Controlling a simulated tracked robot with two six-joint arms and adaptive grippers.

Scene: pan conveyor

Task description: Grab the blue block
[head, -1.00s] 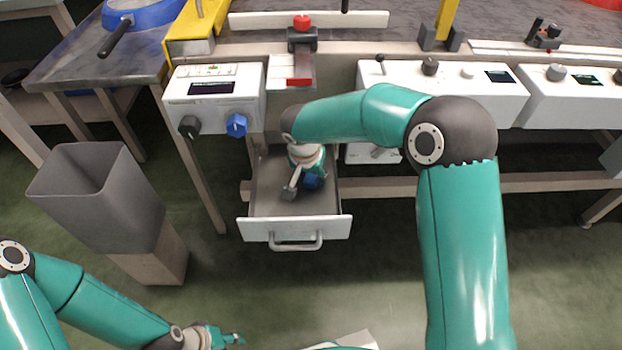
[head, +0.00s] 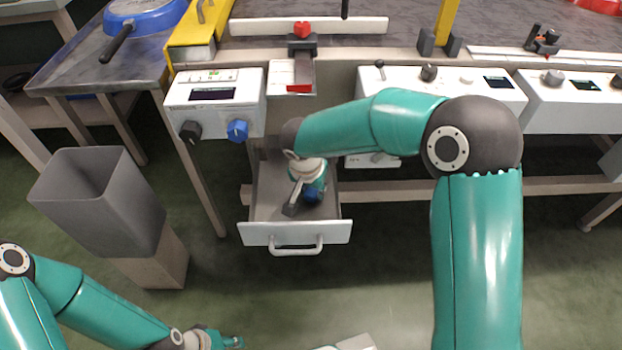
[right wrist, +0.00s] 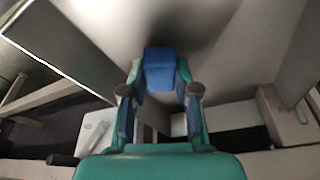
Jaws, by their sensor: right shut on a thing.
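The blue block (right wrist: 159,70) sits between the two fingers of my right gripper (right wrist: 160,85) in the right wrist view, and the fingers are shut on it. In the head view my right gripper (head: 309,188) reaches down inside the open drawer (head: 265,200). Only a small part of the blue block (head: 312,196) shows there, the rest being hidden by the gripper. My left gripper (head: 229,342) is at the bottom of the head view, far from the block, and its jaws are too small to judge.
The drawer's front with its handle (head: 296,245) stands out below the table. A grey bin (head: 100,200) is at left. A white control box (head: 214,103) with knobs is above the drawer, and a blue pan (head: 142,17) lies on the left table.

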